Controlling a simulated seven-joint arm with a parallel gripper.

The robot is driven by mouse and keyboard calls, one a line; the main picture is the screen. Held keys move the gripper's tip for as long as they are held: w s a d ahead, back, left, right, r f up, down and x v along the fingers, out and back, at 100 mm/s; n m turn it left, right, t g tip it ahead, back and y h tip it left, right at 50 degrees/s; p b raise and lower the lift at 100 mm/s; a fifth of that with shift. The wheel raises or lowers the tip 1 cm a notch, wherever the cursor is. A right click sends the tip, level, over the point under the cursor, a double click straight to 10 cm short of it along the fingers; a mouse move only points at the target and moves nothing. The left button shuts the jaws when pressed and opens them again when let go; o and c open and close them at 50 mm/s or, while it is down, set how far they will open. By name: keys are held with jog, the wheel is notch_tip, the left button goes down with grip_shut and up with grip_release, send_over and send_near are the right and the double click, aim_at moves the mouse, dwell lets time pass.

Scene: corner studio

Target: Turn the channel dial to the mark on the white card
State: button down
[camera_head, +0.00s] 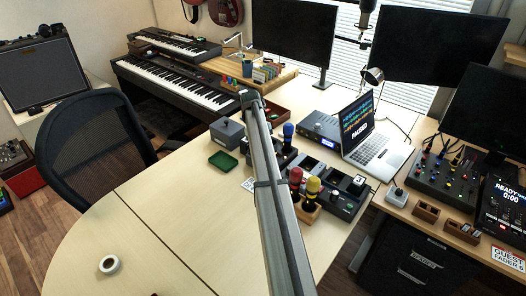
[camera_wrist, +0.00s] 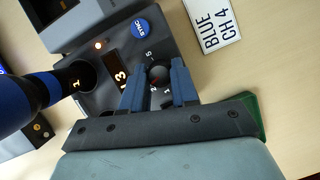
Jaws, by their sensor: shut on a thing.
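The channel dial (camera_wrist: 157,73) is a small dark round knob on a grey panel in the wrist view, with small white numbers around it. My gripper (camera_wrist: 158,84) has its two blue fingers on either side of the dial and is shut on it. The dial's pointer is not clear. The white card (camera_wrist: 213,24) lies beside the panel and reads "BLUE CH 4". A small display (camera_wrist: 118,75) on the panel shows orange digits that look like 13. In the head view my arm hides the gripper and dial; part of a white card (camera_head: 248,184) shows left of the arm.
A blue microphone (camera_wrist: 28,102) stands in a round socket of the panel, left of my fingers. A blue SYNC button (camera_wrist: 141,28) and a lit orange lamp (camera_wrist: 98,45) are close by. A green tray (camera_head: 223,161) lies left of my arm. The front table (camera_head: 170,220) is mostly clear.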

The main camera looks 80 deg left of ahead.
dwell(0.3)
jog(key=c, duration=0.9)
grip_release()
jog(key=shift+o, duration=0.2)
